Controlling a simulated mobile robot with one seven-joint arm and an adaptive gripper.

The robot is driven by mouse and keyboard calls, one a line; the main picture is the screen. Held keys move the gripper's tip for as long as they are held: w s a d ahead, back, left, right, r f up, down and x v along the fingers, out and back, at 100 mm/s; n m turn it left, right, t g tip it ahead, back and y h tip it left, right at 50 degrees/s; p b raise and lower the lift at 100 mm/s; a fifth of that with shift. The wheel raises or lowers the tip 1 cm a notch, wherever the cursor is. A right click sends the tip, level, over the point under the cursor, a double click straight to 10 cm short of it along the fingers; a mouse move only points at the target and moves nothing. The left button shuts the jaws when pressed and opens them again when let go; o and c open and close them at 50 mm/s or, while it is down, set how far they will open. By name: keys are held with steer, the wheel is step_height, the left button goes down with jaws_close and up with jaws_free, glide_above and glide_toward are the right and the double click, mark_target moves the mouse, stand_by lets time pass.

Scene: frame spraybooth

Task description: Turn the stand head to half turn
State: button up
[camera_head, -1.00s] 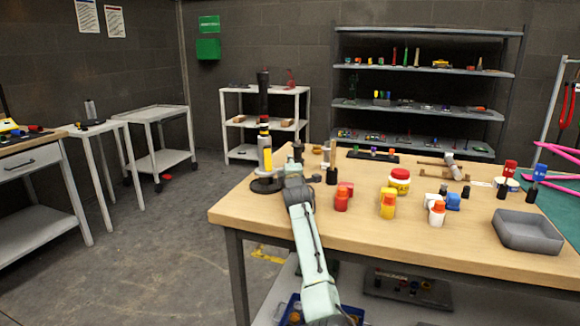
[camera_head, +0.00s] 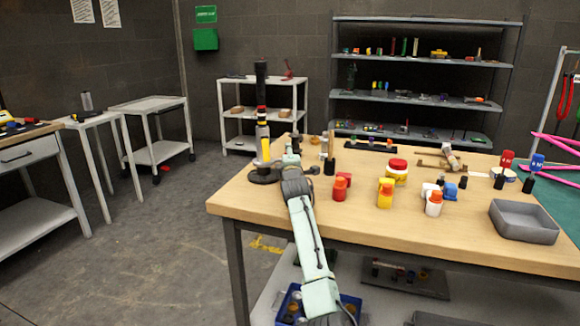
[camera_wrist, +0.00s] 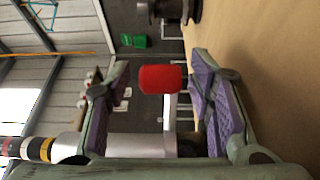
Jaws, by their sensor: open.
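In the head view a stand (camera_head: 262,135), with a round black base, a banded silver and yellow column and a long black top, stands upright at the table's left end. My gripper (camera_head: 291,148) is just right of its column, above the table. In the wrist view my gripper (camera_wrist: 163,88) is open, its purple-padded fingers apart. A red knob-like part (camera_wrist: 160,79) with a dark end shows between or beyond the fingers; I see no clear contact. A silver column with yellow, black and red bands (camera_wrist: 40,149) lies sideways at lower left. I cannot tell which part is the stand head.
On the wooden table (camera_head: 300,222) stand red (camera_head: 340,190) and yellow (camera_head: 385,196) bottles, a white jar with a red lid (camera_head: 397,168) and a grey tray (camera_head: 524,222). A black holder (camera_head: 329,166) stands close right of my gripper. The front left tabletop is clear.

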steer(key=s, duration=1.1)
